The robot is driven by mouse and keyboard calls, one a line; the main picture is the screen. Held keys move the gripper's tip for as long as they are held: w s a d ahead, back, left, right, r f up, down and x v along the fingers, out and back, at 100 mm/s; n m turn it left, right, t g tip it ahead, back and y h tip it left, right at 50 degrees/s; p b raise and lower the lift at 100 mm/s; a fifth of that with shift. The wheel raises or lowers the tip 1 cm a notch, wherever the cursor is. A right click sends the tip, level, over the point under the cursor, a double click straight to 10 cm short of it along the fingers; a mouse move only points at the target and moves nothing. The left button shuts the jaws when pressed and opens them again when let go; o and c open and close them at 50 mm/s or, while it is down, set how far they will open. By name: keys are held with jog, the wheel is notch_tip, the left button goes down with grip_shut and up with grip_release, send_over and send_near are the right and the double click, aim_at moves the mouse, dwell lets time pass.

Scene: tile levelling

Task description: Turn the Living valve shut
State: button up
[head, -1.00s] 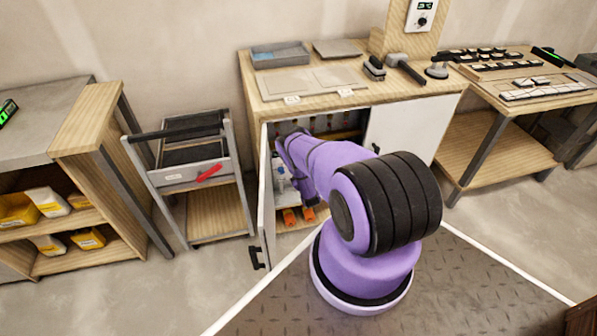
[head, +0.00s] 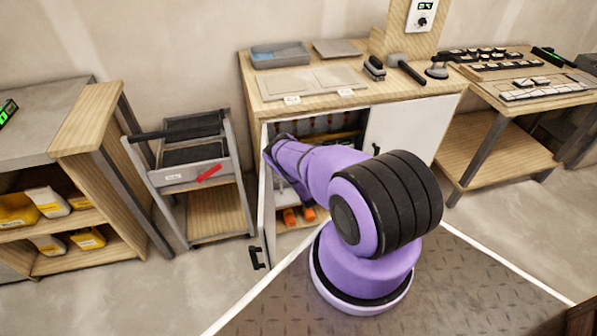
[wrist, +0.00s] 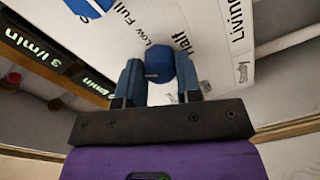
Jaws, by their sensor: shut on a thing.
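My gripper (wrist: 160,88) is inside the open cabinet, its fingers on either side of a blue valve handle (wrist: 158,66) in the wrist view, shut on it. Behind the handle is a white panel (wrist: 205,25) with the printed words Low, Full and Half. The label Living (wrist: 237,20) is at the upper right of the panel, with a smaller Study label (wrist: 242,72) below it. I cannot tell for sure which label belongs to the held handle. Part of another blue shape (wrist: 88,7) shows at the top left. In the head view my arm hides the gripper and handle.
Green displays (wrist: 38,50) reading in l/min sit left of the panel. The cabinet's left door (head: 264,215) stands open beside my arm. Orange items (head: 297,216) lie on the cabinet floor. A grey trolley (head: 190,172) stands to the left.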

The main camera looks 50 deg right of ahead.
jog(key=shift+f, duration=0.1)
dwell(0.4)
jog(key=o, duration=0.9)
jog(key=shift+o, duration=0.2)
